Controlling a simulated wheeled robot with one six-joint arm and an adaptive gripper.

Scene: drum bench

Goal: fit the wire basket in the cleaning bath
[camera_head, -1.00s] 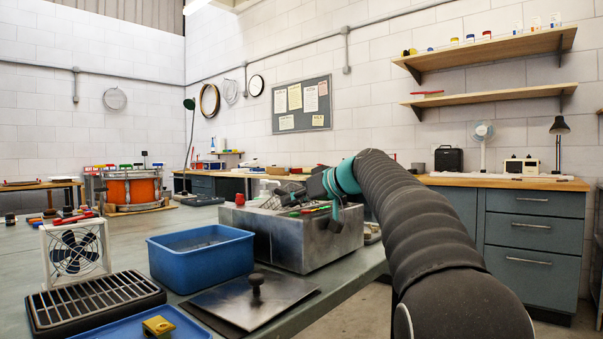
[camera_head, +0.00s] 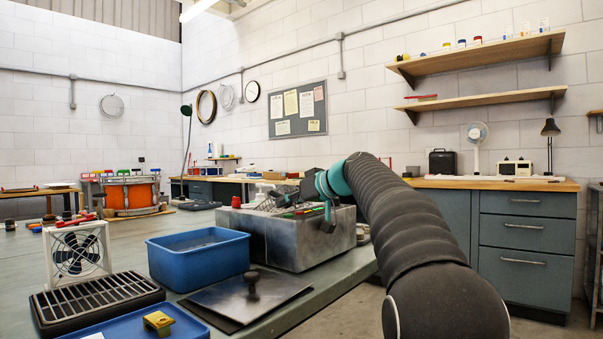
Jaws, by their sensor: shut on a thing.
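The cleaning bath is a grey metal box (camera_head: 284,246) on the bench, right of centre. My gripper (camera_head: 272,202) is small and dark at the end of my arm, over the top of the bath. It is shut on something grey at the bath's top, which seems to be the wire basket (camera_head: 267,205). The basket is small in view and largely hidden by the gripper and the bath's rim. I cannot tell how deep it sits or whether it is level.
A blue tub (camera_head: 198,266) stands left of the bath. A flat metal lid with a black knob (camera_head: 252,286) lies in front. A black grate (camera_head: 95,300), a white fan (camera_head: 78,254) and a blue tray with a yellow piece (camera_head: 157,322) are at front left.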

